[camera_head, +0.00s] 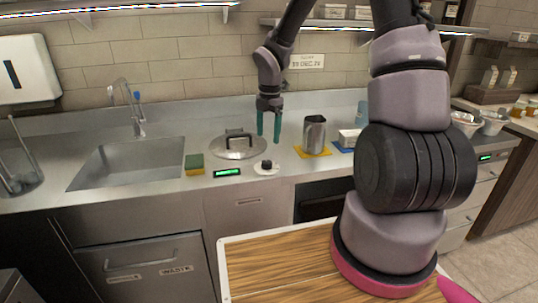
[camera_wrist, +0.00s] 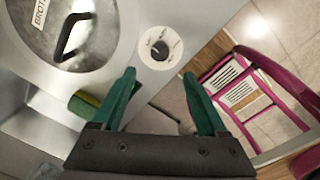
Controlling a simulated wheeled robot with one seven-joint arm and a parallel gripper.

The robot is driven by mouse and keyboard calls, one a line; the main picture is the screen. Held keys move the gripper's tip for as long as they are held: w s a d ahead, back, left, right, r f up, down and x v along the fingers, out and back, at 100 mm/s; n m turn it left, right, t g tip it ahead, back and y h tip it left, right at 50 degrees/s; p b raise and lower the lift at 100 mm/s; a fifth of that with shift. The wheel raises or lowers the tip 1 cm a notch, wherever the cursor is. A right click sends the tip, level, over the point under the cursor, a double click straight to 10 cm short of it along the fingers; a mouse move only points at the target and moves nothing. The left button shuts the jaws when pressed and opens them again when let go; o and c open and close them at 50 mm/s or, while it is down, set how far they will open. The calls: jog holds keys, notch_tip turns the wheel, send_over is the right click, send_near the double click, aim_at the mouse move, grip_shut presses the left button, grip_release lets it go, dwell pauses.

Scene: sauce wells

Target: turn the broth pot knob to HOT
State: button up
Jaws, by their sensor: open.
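The broth pot knob (camera_head: 266,165) is a small black dial on a round white plate at the front edge of the steel counter. In the wrist view the knob (camera_wrist: 160,49) shows on its marked plate, beyond my fingertips; its labels are too small to read. The lidded broth pot (camera_head: 238,146), sunk in the counter, has a black handle and sits left of the knob; its lid (camera_wrist: 92,55) carries a white label. My gripper (camera_head: 269,138) has green fingers, pointing down, open and empty, above and behind the knob. In the wrist view the open gripper (camera_wrist: 158,88) shows nothing between its fingers.
A small green display (camera_head: 227,173) and a green-yellow sponge (camera_head: 194,164) lie left of the knob. A steel container (camera_head: 314,134) stands on a yellow mat to the right. The sink (camera_head: 125,163) is at left.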

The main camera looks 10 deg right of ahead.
aim_at(267, 162)
jog(key=f, duration=1)
jog(key=shift+w+a+f, duration=0.15)
jog(key=shift+w+f, duration=0.1)
jog(key=shift+f, duration=0.05)
grip_shut()
